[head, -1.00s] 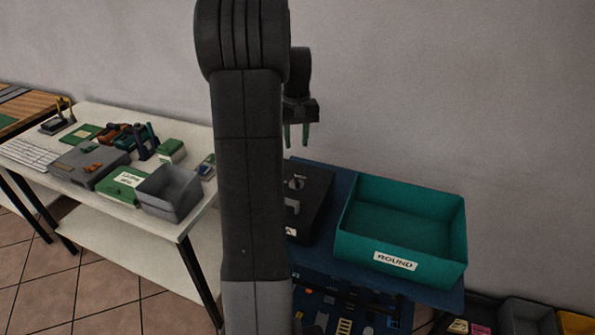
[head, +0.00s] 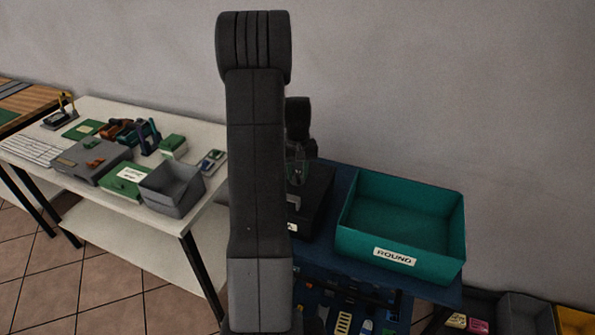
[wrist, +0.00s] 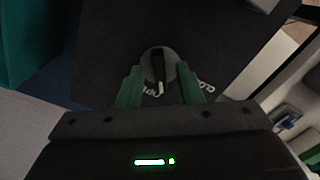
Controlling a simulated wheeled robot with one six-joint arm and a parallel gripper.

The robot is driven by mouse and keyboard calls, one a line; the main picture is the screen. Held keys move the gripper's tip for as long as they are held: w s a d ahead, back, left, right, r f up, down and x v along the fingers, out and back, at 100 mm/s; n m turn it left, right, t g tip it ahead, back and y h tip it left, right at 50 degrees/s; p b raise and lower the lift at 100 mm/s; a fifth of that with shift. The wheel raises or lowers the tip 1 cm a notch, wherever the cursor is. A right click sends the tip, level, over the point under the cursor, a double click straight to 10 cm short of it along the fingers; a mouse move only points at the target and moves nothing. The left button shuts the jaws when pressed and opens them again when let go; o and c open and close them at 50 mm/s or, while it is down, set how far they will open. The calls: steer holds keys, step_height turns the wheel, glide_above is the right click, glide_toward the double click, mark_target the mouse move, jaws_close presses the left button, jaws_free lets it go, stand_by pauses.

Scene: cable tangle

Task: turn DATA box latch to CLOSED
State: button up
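The black DATA box (head: 316,200) stands on a blue table at the left of the teal bin, partly hidden behind my arm; only the end of its front label shows. In the wrist view, its top (wrist: 110,50) carries a round grey disc with a dark bar-shaped latch handle (wrist: 157,68). White lettering around the disc is partly covered and I cannot read it fully. My gripper (wrist: 161,88) is open, with its green fingers on either side of the handle, apart from it. In the head view my gripper (head: 298,172) is low over the box.
A teal bin (head: 375,242) labelled ROUND stands close to the right of the box. A white table (head: 130,222) at left holds a grey bin (head: 172,190), a green box and several small items. Coloured parts lie on a lower level beneath the blue table.

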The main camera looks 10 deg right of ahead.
jaws_close()
steer(key=shift+n, duration=0.3)
steer(key=n+b, duration=0.2)
steer(key=n, duration=0.3)
steer(key=shift+n, duration=0.3)
steer(key=n+b, duration=0.1)
steer(key=n, duration=0.4)
steer(key=shift+w+r, duration=0.1)
steer(key=shift+n, duration=0.3)
jaws_free()
